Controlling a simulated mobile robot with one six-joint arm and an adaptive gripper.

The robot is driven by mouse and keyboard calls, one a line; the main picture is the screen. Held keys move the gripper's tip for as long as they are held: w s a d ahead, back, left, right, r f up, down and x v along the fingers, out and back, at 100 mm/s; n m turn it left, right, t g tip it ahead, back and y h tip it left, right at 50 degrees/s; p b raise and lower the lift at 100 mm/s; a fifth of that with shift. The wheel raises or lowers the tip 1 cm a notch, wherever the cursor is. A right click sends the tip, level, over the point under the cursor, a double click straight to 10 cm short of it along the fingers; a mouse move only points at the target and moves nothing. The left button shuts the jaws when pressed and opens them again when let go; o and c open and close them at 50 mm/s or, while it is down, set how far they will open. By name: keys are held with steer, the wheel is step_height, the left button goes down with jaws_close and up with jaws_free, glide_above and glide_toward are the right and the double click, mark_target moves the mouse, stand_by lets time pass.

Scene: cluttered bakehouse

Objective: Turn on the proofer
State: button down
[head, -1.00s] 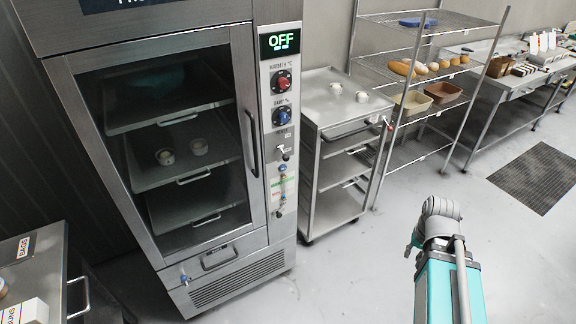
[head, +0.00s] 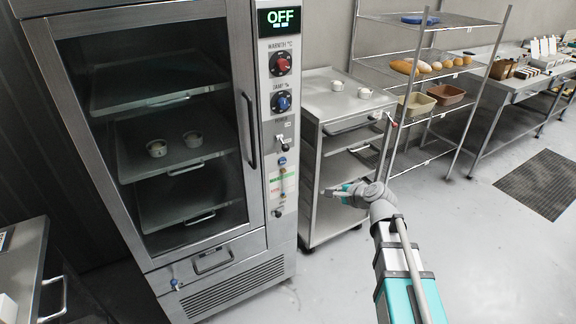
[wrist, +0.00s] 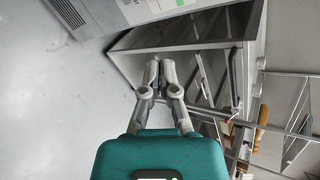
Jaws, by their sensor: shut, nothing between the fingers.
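The proofer (head: 258,240) is the tall steel cabinet at the left of the head view, its glass door shut. Its display (head: 279,19) reads OFF. Below are a red knob (head: 281,64), a blue knob (head: 282,102) and a small dark-tipped lever switch (head: 284,143) with a blurred label. Smaller controls sit further down. My gripper (head: 326,191) is to the right of the proofer's control strip, in front of the steel trolley, pointing left and touching nothing I can see. In the wrist view my gripper (wrist: 160,66) has its fingers together and empty; the proofer's lower edge (wrist: 110,12) shows at the top.
The steel trolley (head: 330,98) with two small white cups stands right beside the proofer. A wire rack (head: 447,66) with bread and tubs, then a long bench, stand further right. A steel counter (head: 28,262) is at lower left. The floor in front is clear.

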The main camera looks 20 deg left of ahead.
mark_target(283, 144)
steer(key=w+a+m+t+y+b, duration=0.2)
steer(key=w+a+m+t+b, duration=0.2)
steer(key=a+m+b, duration=0.3)
steer(key=shift+w+a+f+m+t+y, duration=0.35)
steer(key=shift+w+a+m, duration=0.25)
steer(key=shift+a+m, duration=2.2)
steer(key=shift+d, duration=0.1)
steer(key=shift+w, duration=0.1)
steer(key=b+x, duration=0.1)
steer(key=x, duration=0.8)
steer(key=shift+w+a, duration=0.2)
steer(key=shift+w+a+r, duration=0.15)
steer(key=shift+a, duration=0.05)
steer(key=shift+s+d+r+p, duration=0.1)
steer(key=shift+s+r+p, duration=0.25)
steer(key=shift+r+p, duration=0.55)
steer(key=shift+s+d+r+p, duration=0.1)
steer(key=shift+s+r+p, duration=0.25)
steer(key=shift+r+p, duration=0.5)
steer(key=shift+w+d+r, duration=0.1)
steer(key=shift+d, duration=0.15)
